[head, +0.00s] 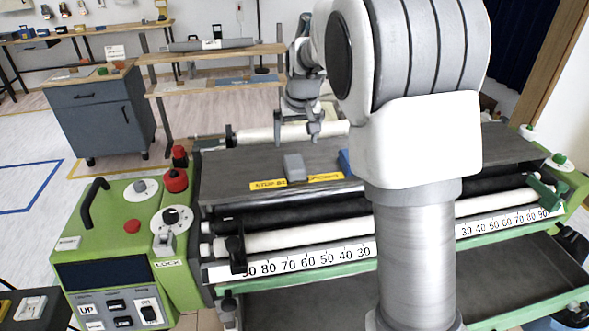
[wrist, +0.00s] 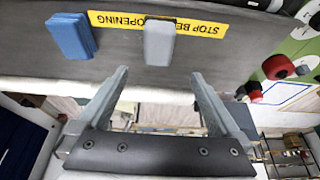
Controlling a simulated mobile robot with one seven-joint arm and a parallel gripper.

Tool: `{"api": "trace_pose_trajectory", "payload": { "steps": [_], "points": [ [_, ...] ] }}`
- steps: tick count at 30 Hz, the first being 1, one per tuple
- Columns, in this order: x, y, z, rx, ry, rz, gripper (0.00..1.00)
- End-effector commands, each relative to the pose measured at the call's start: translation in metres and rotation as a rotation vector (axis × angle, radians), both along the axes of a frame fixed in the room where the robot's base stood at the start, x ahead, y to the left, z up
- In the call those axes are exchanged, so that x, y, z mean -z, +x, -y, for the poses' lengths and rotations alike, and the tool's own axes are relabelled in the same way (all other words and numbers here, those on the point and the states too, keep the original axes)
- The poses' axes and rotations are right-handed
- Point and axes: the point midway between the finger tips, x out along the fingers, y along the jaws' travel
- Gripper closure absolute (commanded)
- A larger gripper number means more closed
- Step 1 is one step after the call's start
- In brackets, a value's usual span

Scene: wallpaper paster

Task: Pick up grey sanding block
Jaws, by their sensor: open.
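The grey sanding block (head: 294,167) lies on the dark top plate of the machine, next to the yellow warning strip in the head view. In the wrist view the grey block (wrist: 159,43) sits over part of the yellow strip, ahead of and between my fingertips. My gripper (wrist: 158,76) is open and empty, its two fingers apart, and the block is beyond the tips. In the head view my gripper (head: 314,134) is above and behind the block, partly hidden by my arm.
A blue block (wrist: 72,36) lies beside the grey one; in the head view (head: 345,162) my arm covers most of it. The yellow strip (head: 268,185) marks the plate (head: 235,170). A green control box (head: 110,225) with red knobs (head: 175,180) stands at the left.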

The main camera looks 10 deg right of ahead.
Motion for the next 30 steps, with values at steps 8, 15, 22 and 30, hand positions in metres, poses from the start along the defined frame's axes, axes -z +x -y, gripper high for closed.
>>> {"api": "trace_pose_trajectory", "payload": {
  "steps": [8,15,22,30],
  "points": [
    [0.05,0.02,0.0,0.001,0.0,-0.001,0.0],
    [0.062,0.025,0.001,0.0,0.0,0.001,0.0],
    [0.093,0.028,0.005,0.002,0.001,-0.004,0.0],
    [0.11,0.038,0.005,0.0,0.0,0.002,0.0]
  ]
}}
